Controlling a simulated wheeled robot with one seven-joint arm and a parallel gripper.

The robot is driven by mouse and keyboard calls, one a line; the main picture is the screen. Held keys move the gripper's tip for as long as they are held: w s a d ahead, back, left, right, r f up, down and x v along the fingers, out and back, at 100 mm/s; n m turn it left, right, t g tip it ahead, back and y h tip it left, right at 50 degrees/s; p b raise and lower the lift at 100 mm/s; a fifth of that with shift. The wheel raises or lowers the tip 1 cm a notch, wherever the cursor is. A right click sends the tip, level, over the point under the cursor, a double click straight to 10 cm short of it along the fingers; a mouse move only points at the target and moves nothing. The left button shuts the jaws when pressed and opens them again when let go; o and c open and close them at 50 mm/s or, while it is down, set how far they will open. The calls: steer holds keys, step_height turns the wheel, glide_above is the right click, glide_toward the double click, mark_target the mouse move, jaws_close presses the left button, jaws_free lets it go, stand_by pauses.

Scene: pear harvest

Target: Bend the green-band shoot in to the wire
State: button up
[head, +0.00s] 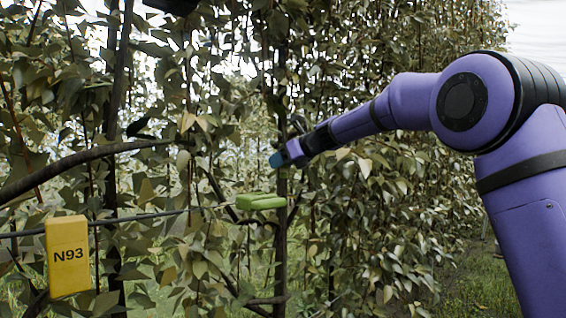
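A green band (262,201) shows at the middle of the head view, in front of a dark upright stem. The shoot that it marks is hard to pick out among the leaves. The wire (150,216) runs from the left edge, slightly upward to the right, and meets the green band's left side. My gripper (280,160) is above and a little right of the green band, apart from it in the picture. Its teal tip points left and down, in front of the foliage. Whether its fingers are open or shut is too small to tell.
A thick bare branch (80,160) curves across the left side. Dense leaves (380,200) fill the middle and right. Grass shows at the bottom right, below my arm.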

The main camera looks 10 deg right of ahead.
steer(key=shift+s+d+r, duration=0.1)
steer(key=v, duration=1)
steer(key=shift+s+d+r, duration=0.15)
steer(key=shift+s+d, duration=0.05)
steer(key=s+d+f+n+g+h, duration=0.1)
steer(key=s+d+f+n+h, duration=0.2)
steer(key=s+f+n, duration=0.4)
steer(key=s+d+f+n+g+h, duration=0.1)
steer(key=s+d+f+n+h, duration=0.2)
steer(key=s, duration=1.9)
steer(key=s+d+f+n+g+h, duration=0.1)
steer(key=s+d+f+n+h, duration=0.2)
steer(key=s+f+n, duration=1)
steer(key=shift+s+d+f+n+g+h, duration=0.15)
steer(key=shift+s+d+n+g, duration=0.1)
steer(key=shift+s+n, duration=0.5)
steer(key=shift+s+d+f+n+g+h, duration=0.2)
steer(key=shift+s+n, duration=0.25)
steer(key=shift+n, duration=0.6)
